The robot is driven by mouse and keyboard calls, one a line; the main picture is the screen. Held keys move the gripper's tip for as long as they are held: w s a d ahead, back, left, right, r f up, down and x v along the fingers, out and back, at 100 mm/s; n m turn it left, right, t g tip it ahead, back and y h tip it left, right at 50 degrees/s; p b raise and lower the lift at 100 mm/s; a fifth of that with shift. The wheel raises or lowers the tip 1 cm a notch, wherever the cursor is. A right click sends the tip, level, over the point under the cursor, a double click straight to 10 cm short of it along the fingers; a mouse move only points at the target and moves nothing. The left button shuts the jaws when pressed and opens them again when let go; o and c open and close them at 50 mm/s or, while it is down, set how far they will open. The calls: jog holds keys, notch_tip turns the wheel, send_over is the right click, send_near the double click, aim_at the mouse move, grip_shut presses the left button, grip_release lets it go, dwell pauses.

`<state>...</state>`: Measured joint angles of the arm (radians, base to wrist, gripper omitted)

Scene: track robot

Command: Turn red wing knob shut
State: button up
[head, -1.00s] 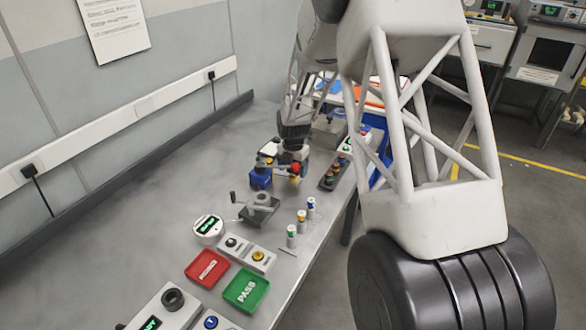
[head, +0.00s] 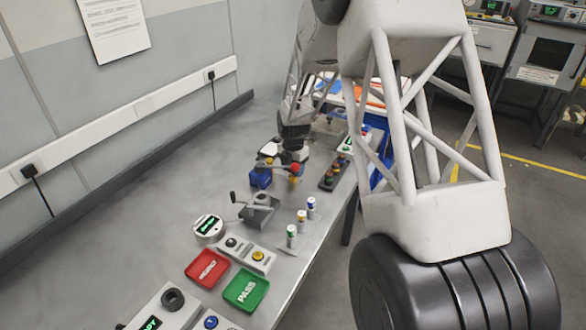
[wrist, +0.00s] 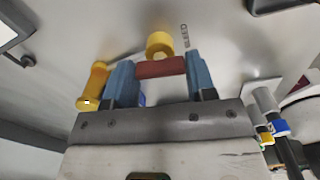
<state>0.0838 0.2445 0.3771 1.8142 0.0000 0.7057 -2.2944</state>
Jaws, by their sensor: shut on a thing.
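The red wing knob (wrist: 160,67) shows in the wrist view as a dark red bar lying across between the two blue-grey fingers of my gripper (wrist: 158,76). The fingers are shut on its two ends. A yellow round part (wrist: 159,42) stands just beyond the bar, beside the printed word BLEED. A yellow handle (wrist: 95,85) lies just left of the left finger. In the head view my gripper (head: 294,157) is low over the bench at the small fittings, with a red part (head: 295,168) at its tip. The knob's base is hidden.
A blue block (head: 260,178) stands left of my gripper. A grey crank device (head: 260,208), several small capped cylinders (head: 302,216) and a dark tray of knobs (head: 330,178) are close by. Red (head: 206,268) and green (head: 246,290) trays lie nearer. The bench's left side is clear.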

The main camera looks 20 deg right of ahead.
jog(key=m, duration=0.8)
jog(key=shift+m, duration=0.4)
jog(key=m, duration=0.3)
jog(key=shift+m, duration=2.3)
jog(key=o, duration=0.9)
jog(key=shift+o, duration=0.2)
jog(key=shift+r, duration=3.9)
